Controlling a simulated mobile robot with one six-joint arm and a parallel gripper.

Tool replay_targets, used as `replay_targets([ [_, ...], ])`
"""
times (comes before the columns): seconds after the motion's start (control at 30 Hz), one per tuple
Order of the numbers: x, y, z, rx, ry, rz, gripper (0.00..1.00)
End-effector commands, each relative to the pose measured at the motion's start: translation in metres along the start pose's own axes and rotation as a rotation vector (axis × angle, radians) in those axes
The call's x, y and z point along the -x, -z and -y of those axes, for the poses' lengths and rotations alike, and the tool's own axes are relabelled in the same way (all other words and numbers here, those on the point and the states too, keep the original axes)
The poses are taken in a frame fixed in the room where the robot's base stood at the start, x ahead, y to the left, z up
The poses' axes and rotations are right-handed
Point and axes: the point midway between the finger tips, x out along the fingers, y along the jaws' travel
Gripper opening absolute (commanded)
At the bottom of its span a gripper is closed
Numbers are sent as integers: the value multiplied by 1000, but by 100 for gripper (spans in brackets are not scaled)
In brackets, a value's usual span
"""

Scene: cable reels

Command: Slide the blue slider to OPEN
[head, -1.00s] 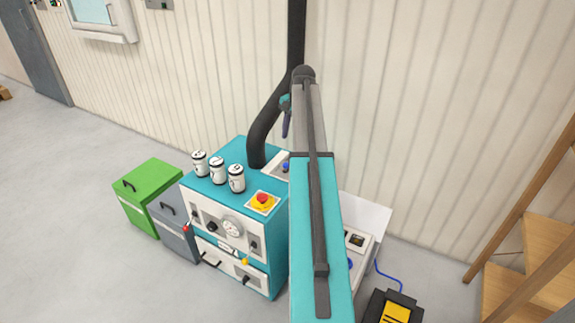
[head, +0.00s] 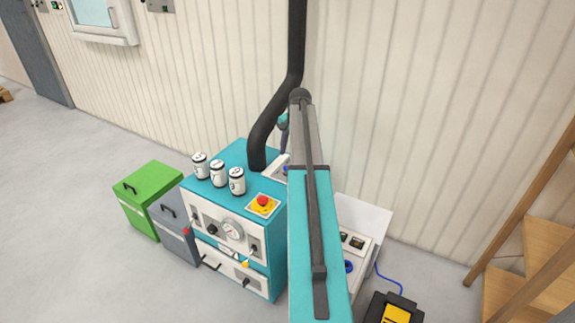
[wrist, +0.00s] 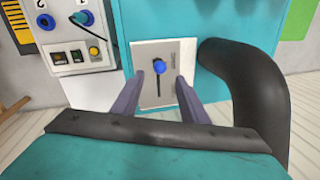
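The blue slider (wrist: 159,67) is a round blue knob on a white panel (wrist: 150,48) with a dark straight slot running from it toward my gripper in the wrist view. No OPEN marking is legible. In the head view, the panel (head: 276,170) lies on the teal cabinet's top, partly hidden by my arm. My gripper (wrist: 158,84) is open, its two dark fingers apart on either side of the slot, with the knob seen between and just beyond the tips. Contact cannot be told. In the head view, my gripper (head: 284,142) hangs above the panel.
A thick black hose (head: 264,140) rises close beside the panel. Several white cans (head: 218,173) and a red emergency button (head: 263,201) are on the teal cabinet (head: 272,240). Another control box (wrist: 75,35) with a blue knob stands nearby. The wall is behind.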

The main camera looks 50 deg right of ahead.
Motion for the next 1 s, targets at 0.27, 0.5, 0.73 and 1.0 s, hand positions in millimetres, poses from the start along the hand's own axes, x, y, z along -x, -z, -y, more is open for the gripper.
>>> replay_targets([
  [0.27,-39,0,0,0,-2,2,40],
  [0.5,-62,0,0,0,-1,1,40],
  [0.73,-68,0,-1,-1,0,0,40],
  [1.0,-67,1,-1,-2,0,0,28],
])
